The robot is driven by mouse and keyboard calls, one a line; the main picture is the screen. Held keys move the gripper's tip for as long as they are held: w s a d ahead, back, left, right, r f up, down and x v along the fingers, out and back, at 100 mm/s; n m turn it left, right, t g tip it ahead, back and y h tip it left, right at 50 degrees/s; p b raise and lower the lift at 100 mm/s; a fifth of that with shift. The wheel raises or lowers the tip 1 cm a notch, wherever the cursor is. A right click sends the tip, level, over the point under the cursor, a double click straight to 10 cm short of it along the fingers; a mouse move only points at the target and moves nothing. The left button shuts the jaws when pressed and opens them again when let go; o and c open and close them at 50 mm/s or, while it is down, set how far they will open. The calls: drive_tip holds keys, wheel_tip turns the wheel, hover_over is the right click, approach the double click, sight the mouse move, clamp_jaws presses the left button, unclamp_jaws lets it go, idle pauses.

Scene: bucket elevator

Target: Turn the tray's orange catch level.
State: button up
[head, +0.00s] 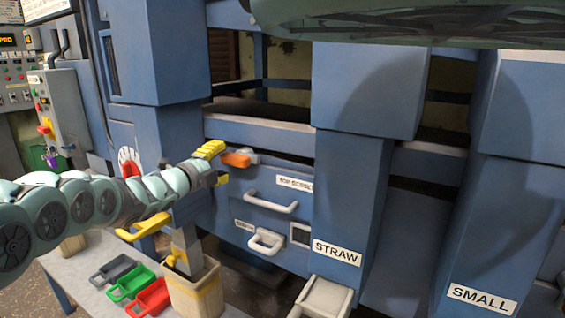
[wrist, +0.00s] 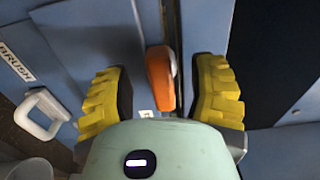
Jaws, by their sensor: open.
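The orange catch (head: 236,159) sits on a grey mount at the upper left of the blue tray front (head: 262,178), which has a pale handle and a label that seems to read TOP SCREEN. My gripper (head: 217,165) is open at the catch's left, its yellow fingers above and below it. In the wrist view the catch (wrist: 160,75) lies between the two spread fingers of the gripper (wrist: 163,85), with a gap on each side. I see no finger touching it. The catch's exact tilt is hard to judge.
A lower tray with a pale handle (head: 266,241) sits below; its label reads BRUSH in the wrist view. Blue chutes marked STRAW (head: 337,252) and SMALL (head: 482,298) stand to the right. A table (head: 88,262) holds grey, green and red trays and a tan bin (head: 195,292).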

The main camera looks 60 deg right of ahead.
sight(224, 160)
drive_tip(key=shift+s+a+f, duration=0.1)
drive_tip(key=shift+a, duration=1.4)
